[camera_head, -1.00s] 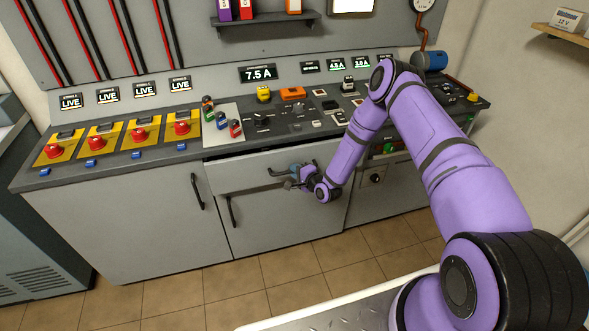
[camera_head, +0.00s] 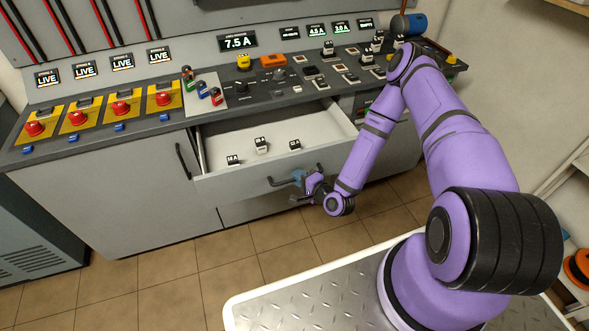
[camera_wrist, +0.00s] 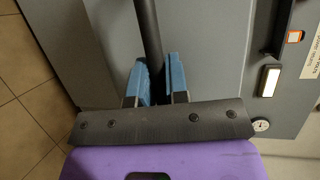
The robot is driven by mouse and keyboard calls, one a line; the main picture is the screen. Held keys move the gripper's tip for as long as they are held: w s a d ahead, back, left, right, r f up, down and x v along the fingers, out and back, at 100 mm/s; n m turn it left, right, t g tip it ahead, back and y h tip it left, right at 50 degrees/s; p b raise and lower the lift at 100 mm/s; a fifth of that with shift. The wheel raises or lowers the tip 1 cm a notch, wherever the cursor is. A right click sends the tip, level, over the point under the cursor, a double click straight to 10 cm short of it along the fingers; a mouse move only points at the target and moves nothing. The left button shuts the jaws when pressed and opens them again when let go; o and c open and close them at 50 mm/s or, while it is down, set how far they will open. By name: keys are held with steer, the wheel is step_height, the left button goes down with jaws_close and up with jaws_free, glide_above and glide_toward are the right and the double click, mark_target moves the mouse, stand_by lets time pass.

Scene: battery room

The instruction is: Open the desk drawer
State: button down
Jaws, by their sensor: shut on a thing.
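The desk drawer (camera_head: 232,186) stands pulled well out from the desk below the control panel in the head view. Its white inside shows, with several small black-and-white blocks (camera_head: 262,146) lying in it. The dark bar handle (camera_head: 283,181) is on its front. My gripper (camera_head: 301,177) is at the right part of this handle, with its blue fingers closed around it. In the wrist view the handle bar (camera_wrist: 150,40) runs between the two blue fingers of my gripper (camera_wrist: 160,82). The fingers hide part of the bar.
The desk top holds red buttons on yellow plates (camera_head: 121,108) and switches. A cupboard door handle (camera_head: 183,161) is left of the drawer. Tiled floor (camera_head: 160,275) lies free in front of the desk. A shelf with an orange spool (camera_head: 577,270) is at the right.

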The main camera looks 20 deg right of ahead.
steer(key=shift+s, duration=0.55)
steer(key=c, duration=1.1)
jaws_free()
steer(key=v, duration=1)
steer(key=shift+s+d, duration=0.2)
steer(key=shift+s, duration=0.15)
